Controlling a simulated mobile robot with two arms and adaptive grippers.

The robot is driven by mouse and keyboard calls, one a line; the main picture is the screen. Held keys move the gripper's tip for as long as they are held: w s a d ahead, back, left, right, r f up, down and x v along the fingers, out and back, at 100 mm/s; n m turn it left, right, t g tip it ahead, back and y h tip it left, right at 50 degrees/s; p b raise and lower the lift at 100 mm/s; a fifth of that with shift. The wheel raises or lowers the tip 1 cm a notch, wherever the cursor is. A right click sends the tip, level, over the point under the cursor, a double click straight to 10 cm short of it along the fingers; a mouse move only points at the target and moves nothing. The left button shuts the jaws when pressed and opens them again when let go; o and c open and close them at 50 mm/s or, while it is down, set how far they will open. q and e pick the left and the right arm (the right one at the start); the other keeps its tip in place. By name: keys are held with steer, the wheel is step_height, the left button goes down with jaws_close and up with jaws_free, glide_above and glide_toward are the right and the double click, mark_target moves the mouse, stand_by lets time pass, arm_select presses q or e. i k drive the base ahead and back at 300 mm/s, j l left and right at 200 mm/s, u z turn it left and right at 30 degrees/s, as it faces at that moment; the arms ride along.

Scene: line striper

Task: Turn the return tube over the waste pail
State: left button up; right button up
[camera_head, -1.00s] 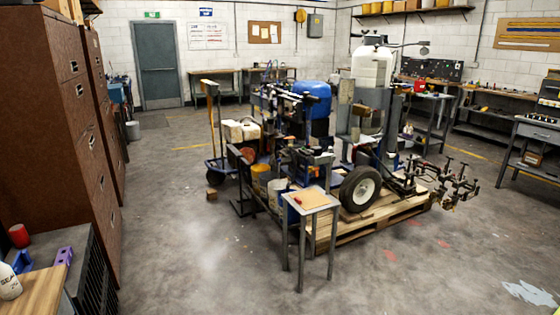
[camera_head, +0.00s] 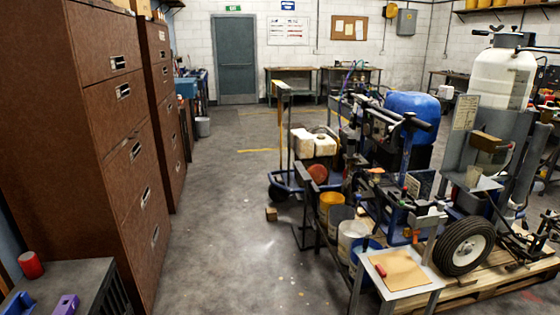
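The line striper stands on a wooden pallet at the right, with a blue tank (camera_head: 412,118), a white tank (camera_head: 502,78) and a black wheel (camera_head: 464,247). Several pails stand in a row at its near left side: a yellow pail (camera_head: 331,204), a grey pail (camera_head: 340,222), a white pail (camera_head: 352,238) and a blue pail (camera_head: 366,258). I cannot tell which one is the waste pail. I cannot make out the return tube among the machine's dark parts. Neither of my grippers is in view.
A small stand (camera_head: 404,270) with a tan board and a red item is in front of the machine. Brown filing cabinets (camera_head: 105,140) line the left. A dark cabinet top (camera_head: 75,285) with a red can is at lower left. Floor (camera_head: 225,245) between them is clear.

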mark_target(358, 196)
steer(key=i+j+u, duration=0.2)
steer(key=i, duration=1.75)
steer(key=l, duration=0.15)
